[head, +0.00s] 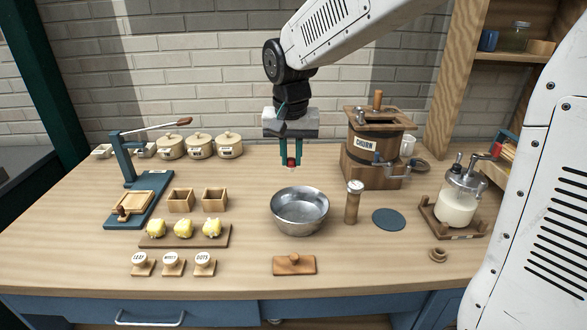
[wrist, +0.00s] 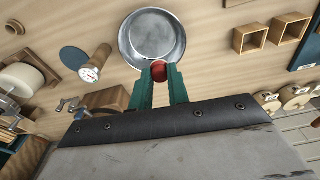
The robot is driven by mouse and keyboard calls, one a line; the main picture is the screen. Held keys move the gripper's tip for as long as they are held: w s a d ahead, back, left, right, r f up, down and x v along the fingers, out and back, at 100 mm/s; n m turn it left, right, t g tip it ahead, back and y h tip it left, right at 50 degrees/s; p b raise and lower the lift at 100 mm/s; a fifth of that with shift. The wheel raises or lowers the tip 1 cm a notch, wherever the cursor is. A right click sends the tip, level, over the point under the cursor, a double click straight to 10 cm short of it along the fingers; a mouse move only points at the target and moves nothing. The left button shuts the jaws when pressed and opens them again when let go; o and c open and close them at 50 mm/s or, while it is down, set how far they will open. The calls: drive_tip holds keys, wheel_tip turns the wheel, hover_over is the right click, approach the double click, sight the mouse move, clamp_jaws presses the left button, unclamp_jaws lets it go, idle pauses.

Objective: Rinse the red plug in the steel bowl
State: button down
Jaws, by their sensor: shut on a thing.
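The steel bowl (head: 300,212) stands on the wooden counter in the middle of the head view. It also shows in the wrist view (wrist: 150,32), and its inside looks bare. My gripper (head: 291,160) is shut on the red plug (head: 291,162) and holds it above the counter. In the head view the plug appears just above the bowl's far rim. In the wrist view the plug (wrist: 159,71) sits between the green fingertips and overlaps the bowl's near edge. A small pale tip shows under the plug. The fingers hide part of it.
A wooden churn (head: 378,150) stands right of my gripper. A board with yellow lumps (head: 185,236) is at left, with stamps (head: 173,265) in front. A wooden block (head: 294,264) lies before the bowl.

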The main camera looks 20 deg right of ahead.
drive_tip(key=shift+m, duration=0.8)
drive_tip(key=shift+w+d+f, duration=0.3)
drive_tip(key=shift+d+f, duration=0.2)
drive_tip(key=shift+f, duration=2.2)
drive_tip(key=shift+w+d+f, duration=0.3)
drive_tip(key=shift+d+f, duration=0.15)
drive_tip(key=shift+f, duration=2.3)
drive_tip(key=shift+w+d+f, duration=0.3)
drive_tip(key=shift+d+f, duration=0.2)
drive_tip(key=shift+f, duration=2.2)
drive_tip(key=shift+w+a, duration=0.1)
drive_tip(key=shift+a, duration=0.2)
wheel_tip(320, 180, up, 8)
drive_tip(key=shift+f, duration=0.25)
drive_tip(key=shift+r, duration=0.1)
drive_tip(key=shift+r, duration=1.9)
